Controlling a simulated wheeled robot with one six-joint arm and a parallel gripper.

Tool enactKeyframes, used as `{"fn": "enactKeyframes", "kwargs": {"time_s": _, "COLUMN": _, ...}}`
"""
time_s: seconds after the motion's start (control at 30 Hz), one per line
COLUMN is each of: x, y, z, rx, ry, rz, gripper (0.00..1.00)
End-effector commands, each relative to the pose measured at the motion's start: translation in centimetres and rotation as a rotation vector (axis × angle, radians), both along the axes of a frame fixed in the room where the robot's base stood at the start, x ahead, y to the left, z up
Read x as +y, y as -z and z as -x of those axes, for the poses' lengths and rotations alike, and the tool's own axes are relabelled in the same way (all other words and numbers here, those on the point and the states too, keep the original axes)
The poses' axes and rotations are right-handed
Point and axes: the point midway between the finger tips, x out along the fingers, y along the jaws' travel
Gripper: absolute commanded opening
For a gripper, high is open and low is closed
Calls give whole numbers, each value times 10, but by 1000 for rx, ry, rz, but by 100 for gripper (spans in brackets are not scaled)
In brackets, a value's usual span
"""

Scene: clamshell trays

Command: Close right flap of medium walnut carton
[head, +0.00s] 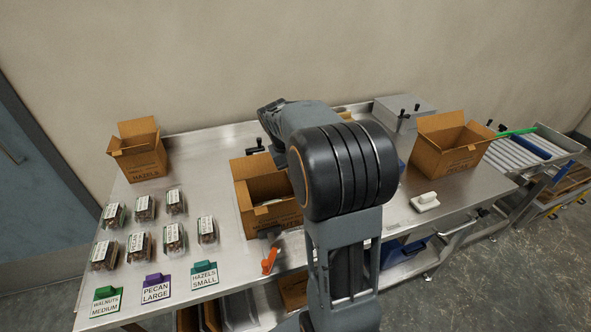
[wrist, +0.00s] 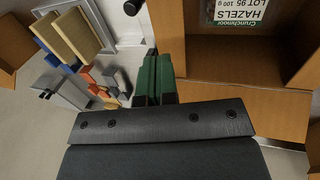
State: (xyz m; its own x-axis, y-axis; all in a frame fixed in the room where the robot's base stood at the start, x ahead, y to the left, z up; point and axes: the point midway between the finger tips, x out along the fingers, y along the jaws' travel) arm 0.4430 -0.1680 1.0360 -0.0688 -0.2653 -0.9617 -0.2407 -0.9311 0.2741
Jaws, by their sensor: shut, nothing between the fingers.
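In the wrist view an open carton (wrist: 238,50) fills the right side, with a tray labelled HAZELS (wrist: 237,10) inside. A carton flap (wrist: 240,107) extends outward from its near edge. My gripper (wrist: 156,72) has green fingers, shut and empty, beside the carton's left wall; whether they touch it I cannot tell. My gripper is hidden in the head view.
A HAZELS carton (head: 139,159) stands open at the back left and another open carton (head: 446,150) at the right. Several clamshell trays (head: 138,247) and label cards (head: 156,288) lie at front left. An orange-handled tool (head: 269,262) and a white block (head: 425,202) lie nearby.

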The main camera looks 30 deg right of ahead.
Motion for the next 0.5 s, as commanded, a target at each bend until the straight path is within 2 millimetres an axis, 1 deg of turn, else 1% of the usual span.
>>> {"fn": "enactKeyframes", "kwargs": {"time_s": 0.03, "x": 1, "y": -18, "z": -1, "rx": -2, "ry": -1, "rz": 0, "gripper": 0}}
{"fn": "enactKeyframes", "kwargs": {"time_s": 0.07, "x": 4, "y": -18, "z": -2, "rx": -6, "ry": -2, "rz": 1, "gripper": 0}}
{"fn": "enactKeyframes", "kwargs": {"time_s": 0.3, "x": 22, "y": -62, "z": -6, "rx": -4, "ry": -2, "rz": 1, "gripper": 0}}
{"fn": "enactKeyframes", "kwargs": {"time_s": 0.5, "x": 32, "y": -87, "z": -9, "rx": -3, "ry": -1, "rz": 1, "gripper": 0}}
